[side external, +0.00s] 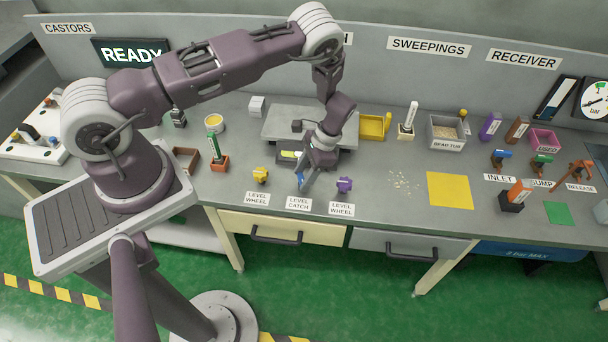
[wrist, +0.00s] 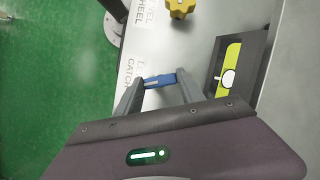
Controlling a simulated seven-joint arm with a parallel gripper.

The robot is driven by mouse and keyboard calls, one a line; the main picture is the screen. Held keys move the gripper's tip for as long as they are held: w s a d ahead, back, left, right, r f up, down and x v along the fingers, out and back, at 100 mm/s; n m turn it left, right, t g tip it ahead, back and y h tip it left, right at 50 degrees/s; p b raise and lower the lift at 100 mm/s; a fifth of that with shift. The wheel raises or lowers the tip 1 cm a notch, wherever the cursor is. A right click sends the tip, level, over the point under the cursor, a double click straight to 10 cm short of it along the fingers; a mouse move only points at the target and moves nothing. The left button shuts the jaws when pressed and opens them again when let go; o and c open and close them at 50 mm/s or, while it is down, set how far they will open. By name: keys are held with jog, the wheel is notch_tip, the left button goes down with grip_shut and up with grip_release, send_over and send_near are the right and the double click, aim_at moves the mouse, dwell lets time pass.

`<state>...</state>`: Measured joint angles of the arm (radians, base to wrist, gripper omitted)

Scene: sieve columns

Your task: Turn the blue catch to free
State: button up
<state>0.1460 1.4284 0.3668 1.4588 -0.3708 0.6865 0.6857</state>
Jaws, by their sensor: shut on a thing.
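The blue catch (side external: 300,181) stands at the bench's front edge, above the LEVEL CATCH label (side external: 299,204). In the wrist view the blue catch (wrist: 160,81) is a short bar lying between my two fingertips. My gripper (side external: 304,180) points down at it, and its fingers (wrist: 158,86) are shut on the catch from both sides. The fingers and the wrist hide part of the catch in the side view. I cannot tell which setting the catch is in.
A yellow level wheel (side external: 260,174) stands left of the catch and a purple one (side external: 344,185) right. A green-yellow level vial (wrist: 228,65) with a white bubble lies close behind, by the grey plate (side external: 280,122). Spilled grains (side external: 405,184) lie further right.

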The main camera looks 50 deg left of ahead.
jog(key=n+h, duration=0.1)
jog(key=n, duration=0.2)
jog(key=n+h, duration=0.1)
jog(key=n, duration=0.2)
jog(key=shift+a+h, duration=0.2)
jog(key=shift+h, duration=0.1)
jog(key=n+h, duration=0.1)
jog(key=n, duration=0.2)
jog(key=n+t+h, duration=0.1)
jog(key=n, duration=0.3)
jog(key=shift+a, duration=0.1)
jog(key=o, duration=1.4)
jog(key=shift+c, duration=0.2)
jog(key=v, duration=0.7)
jog(key=shift+s+a, duration=0.1)
